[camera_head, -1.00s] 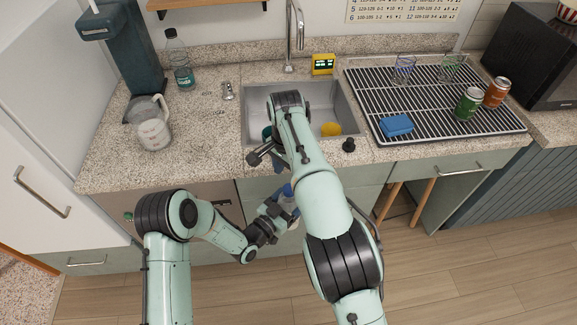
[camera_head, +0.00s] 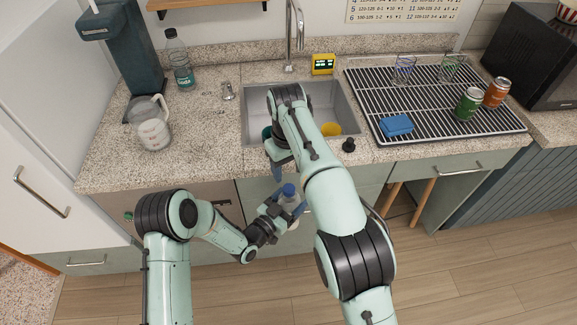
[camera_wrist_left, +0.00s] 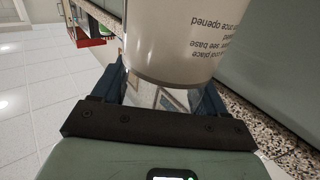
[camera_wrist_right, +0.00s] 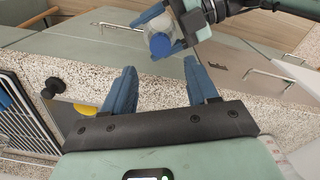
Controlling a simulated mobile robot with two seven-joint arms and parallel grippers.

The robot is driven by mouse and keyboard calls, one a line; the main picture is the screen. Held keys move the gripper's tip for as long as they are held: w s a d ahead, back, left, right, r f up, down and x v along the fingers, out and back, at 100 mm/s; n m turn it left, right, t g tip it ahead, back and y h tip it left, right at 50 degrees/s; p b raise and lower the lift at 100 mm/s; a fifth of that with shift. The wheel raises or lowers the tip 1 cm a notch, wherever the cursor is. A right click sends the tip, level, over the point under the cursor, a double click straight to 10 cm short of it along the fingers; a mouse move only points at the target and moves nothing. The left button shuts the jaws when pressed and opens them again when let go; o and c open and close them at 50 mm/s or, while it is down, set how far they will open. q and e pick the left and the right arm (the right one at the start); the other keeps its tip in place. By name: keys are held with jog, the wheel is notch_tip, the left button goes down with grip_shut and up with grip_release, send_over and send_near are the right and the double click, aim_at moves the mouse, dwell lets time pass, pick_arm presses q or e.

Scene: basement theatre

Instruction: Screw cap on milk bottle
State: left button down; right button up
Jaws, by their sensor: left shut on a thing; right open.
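In the left wrist view the bottle's white side with printed text (camera_wrist_left: 185,35) fills the space beyond the fingers. My right gripper (camera_head: 277,172) is open at the counter's front edge, above and behind the bottle.
The sink (camera_head: 345,120) holds a yellow item (camera_head: 331,129). A black stopper (camera_head: 349,145) stands at its front edge. A rack (camera_head: 425,115) with cans, glasses and a blue sponge (camera_head: 396,125) is at the right. A jug (camera_head: 153,132) stands at the left.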

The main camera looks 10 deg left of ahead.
aim_at(289, 188)
jog(key=shift+f, duration=4)
grip_shut()
